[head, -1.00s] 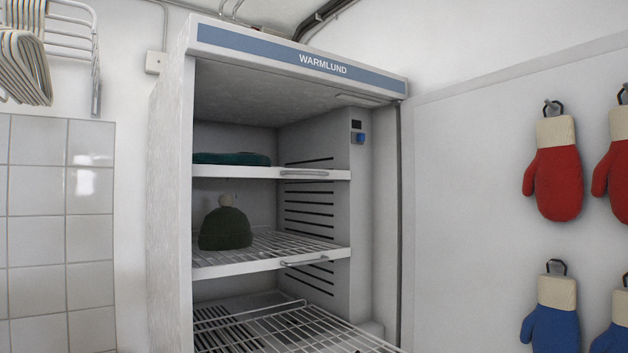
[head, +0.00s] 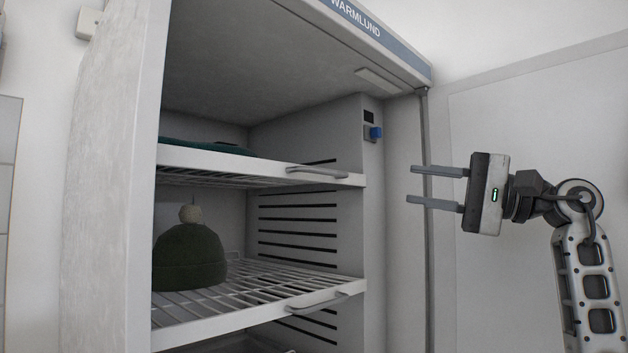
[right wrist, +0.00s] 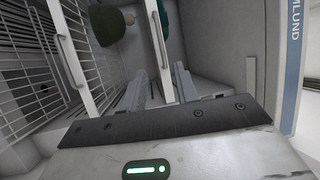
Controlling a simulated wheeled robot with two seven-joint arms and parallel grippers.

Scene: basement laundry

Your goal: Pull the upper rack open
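The upper rack (head: 225,165) is a white wire shelf with a flat white front edge, high in the open drying cabinet. Its bar handle (head: 317,172) is on the right part of that edge. A teal folded item (head: 200,146) lies on it. My right gripper (head: 410,184) is open and empty, right of the handle and apart from it, fingers pointing left. In the right wrist view, turned sideways, the rack's front edge (right wrist: 165,75) and handle (right wrist: 159,40) appear between the two open fingers (right wrist: 160,80). My left gripper is not in view.
A lower rack (head: 250,318) with its own handle (head: 318,300) holds a dark green bobble hat (head: 190,258). The cabinet's left side wall (head: 105,180) borders the opening. A blue knob (head: 375,133) sits on the inner right wall. A pale panel (head: 530,110) stands behind my right arm.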

